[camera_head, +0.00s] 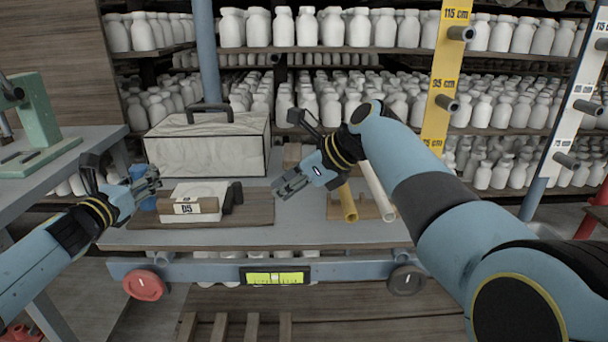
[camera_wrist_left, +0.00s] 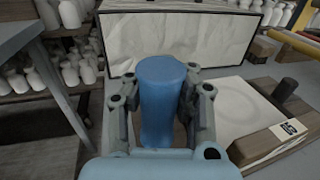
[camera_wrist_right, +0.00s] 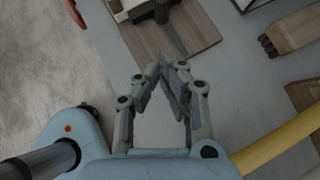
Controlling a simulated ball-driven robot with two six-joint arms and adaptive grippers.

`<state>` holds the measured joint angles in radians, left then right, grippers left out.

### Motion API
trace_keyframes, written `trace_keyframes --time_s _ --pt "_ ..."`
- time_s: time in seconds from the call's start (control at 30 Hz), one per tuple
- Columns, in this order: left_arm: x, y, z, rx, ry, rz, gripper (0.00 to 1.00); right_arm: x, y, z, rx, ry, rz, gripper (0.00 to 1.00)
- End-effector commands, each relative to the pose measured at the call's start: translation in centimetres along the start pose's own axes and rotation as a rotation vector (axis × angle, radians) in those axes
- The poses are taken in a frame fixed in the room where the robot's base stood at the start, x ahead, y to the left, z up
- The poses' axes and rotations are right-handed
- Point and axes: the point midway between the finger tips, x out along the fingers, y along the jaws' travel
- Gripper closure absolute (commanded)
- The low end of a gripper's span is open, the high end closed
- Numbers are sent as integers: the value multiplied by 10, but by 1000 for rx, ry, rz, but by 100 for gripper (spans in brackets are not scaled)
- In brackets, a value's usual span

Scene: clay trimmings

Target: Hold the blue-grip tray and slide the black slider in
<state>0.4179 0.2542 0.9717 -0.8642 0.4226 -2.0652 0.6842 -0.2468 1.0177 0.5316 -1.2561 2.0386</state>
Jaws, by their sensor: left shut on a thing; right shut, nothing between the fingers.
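The tray (camera_head: 190,190) is a pale slab with a wooden front block marked 05, lying on a brown board (camera_head: 255,208). It also shows in the left wrist view (camera_wrist_left: 240,108). Its blue grip (camera_wrist_left: 162,100) stands between the fingers of my left gripper (camera_head: 152,182), which is shut on it at the tray's left. The black slider (camera_head: 233,196) stands at the tray's right end; I cannot tell how far in it is. My right gripper (camera_head: 284,188) is shut and empty, to the right of the slider and apart from it. It points down-left toward the board (camera_wrist_right: 165,68).
A white case (camera_head: 205,150) with a dark handle stands behind the tray. A yellow tube (camera_head: 348,203) and a pale tube (camera_head: 376,188) lie right of my right gripper. A green press (camera_head: 40,115) stands on the left table. The bench front (camera_head: 290,235) is clear.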

Motion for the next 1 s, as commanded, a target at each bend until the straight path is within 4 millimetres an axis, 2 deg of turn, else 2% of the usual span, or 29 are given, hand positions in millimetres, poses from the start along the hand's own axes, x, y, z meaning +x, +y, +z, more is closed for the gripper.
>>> trace_keyframes --time_s 0.1,0.3,0.67,0.7,0.97,1.0 --pt "-2 -1 -6 -4 9 1 100 -23 0 0 -1 -1 -2 100" --pt "-2 -1 -6 -4 9 1 100 -49 0 0 0 -1 -1 100" --pt "-2 -1 -6 -4 9 1 100 -55 0 0 1 0 1 100" --pt "-2 -1 -6 -4 8 1 89 -55 0 0 1 0 1 100" --pt "-1 0 -2 -2 4 1 55 -55 0 0 0 0 1 100" --pt "-1 0 -2 -1 3 1 54 -55 0 0 0 -1 0 100"
